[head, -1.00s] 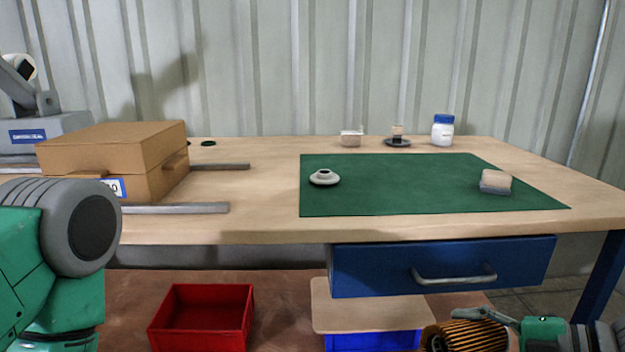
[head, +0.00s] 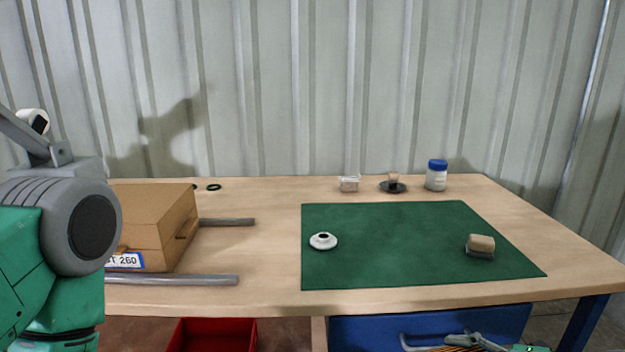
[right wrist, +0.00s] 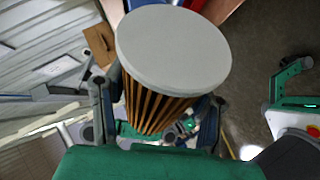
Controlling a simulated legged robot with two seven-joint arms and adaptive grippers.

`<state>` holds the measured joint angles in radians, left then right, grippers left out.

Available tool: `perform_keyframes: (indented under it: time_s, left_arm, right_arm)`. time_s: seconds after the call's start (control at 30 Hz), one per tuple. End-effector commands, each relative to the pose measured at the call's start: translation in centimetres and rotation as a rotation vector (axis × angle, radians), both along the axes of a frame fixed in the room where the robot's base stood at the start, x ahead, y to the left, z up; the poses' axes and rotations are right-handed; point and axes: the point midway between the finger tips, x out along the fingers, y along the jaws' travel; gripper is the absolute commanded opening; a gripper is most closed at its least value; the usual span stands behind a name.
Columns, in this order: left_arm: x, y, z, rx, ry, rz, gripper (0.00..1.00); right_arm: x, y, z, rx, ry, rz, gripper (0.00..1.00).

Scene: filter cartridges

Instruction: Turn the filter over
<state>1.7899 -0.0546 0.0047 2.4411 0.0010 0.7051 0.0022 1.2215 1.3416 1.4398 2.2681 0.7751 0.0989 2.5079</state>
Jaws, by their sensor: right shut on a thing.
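The filter (right wrist: 160,100) is a pleated orange-brown cylinder with a pale grey end cap (right wrist: 175,48). In the right wrist view the cap faces the camera and the pleats run away below it. My right gripper (right wrist: 158,112) is shut on the filter, with its fingers on either side of the pleats. In the head view only a sliver of the filter (head: 450,349) and part of my right gripper (head: 468,342) show at the bottom edge, in front of the drawer. The filter's far end is hidden. My left arm shows at the left, but its gripper is out of view.
A green mat (head: 400,275) lies on the wooden bench (head: 270,250), with a white ring (head: 323,242) and a beige-topped block (head: 480,245). A blue-capped jar (head: 436,176) stands behind. A cardboard box (head: 155,220) and metal rods (head: 195,281) are at left. Below are a blue drawer (head: 450,325) and red bin (head: 212,335).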

Motion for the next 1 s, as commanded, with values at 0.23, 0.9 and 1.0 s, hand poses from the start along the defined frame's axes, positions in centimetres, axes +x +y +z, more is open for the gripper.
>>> perform_keyframes:
  time_s: [0.23,0.9,1.0]
  left_arm:
    - [0.0,0.0,1.6,0.000,0.001,0.000,0.75]
    - [0.0,0.0,1.5,0.000,0.000,0.000,0.75]
    - [0.0,0.0,1.5,0.000,0.000,0.000,0.75]
  right_arm:
    - [-0.1,0.1,1.0,0.002,0.002,0.004,0.20]
    - [-0.4,1.8,3.3,0.001,-0.003,0.071,0.20]
    - [-0.6,2.5,3.9,0.004,-0.003,0.093,0.20]
